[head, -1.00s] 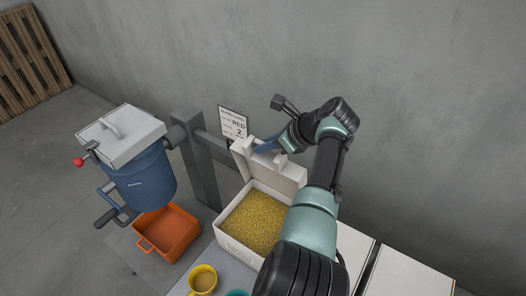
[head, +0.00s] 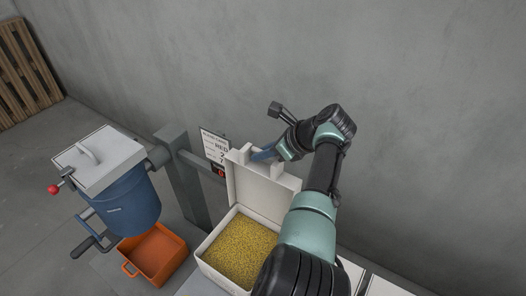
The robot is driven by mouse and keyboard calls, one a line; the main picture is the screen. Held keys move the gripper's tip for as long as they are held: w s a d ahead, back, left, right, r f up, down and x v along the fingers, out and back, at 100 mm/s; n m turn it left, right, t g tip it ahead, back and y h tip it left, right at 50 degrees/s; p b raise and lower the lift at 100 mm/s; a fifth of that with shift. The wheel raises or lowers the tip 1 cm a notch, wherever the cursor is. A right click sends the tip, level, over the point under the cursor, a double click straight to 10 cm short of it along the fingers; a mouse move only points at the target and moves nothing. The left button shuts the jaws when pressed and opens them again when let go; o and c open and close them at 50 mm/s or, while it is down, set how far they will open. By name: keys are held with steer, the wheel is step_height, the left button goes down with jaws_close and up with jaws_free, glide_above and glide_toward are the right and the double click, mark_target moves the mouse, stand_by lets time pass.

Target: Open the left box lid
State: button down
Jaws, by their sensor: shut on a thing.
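The left box (head: 212,267) is white and holds yellow grains (head: 241,248). Its white lid (head: 262,192) stands raised, close to upright, at the back of the box. The box's right side is partly hidden by my arm. My gripper (head: 262,154) is at the lid's top edge, shut on the lid's handle. The fingertips are small in the picture and their contact is hard to make out.
A blue drum (head: 126,203) with a white cover (head: 98,160) and a crank stands at the left, above an orange bin (head: 160,255). A grey post (head: 183,180) and a sign (head: 215,147) stand behind the box. White surfaces (head: 388,288) lie right of my arm.

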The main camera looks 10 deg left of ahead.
steer(key=c, duration=0.8)
jaws_free()
steer(key=shift+c, duration=0.2)
steer(key=b+v, duration=0.2)
steer(key=v, duration=1.1)
steer(key=shift+w, duration=0.1)
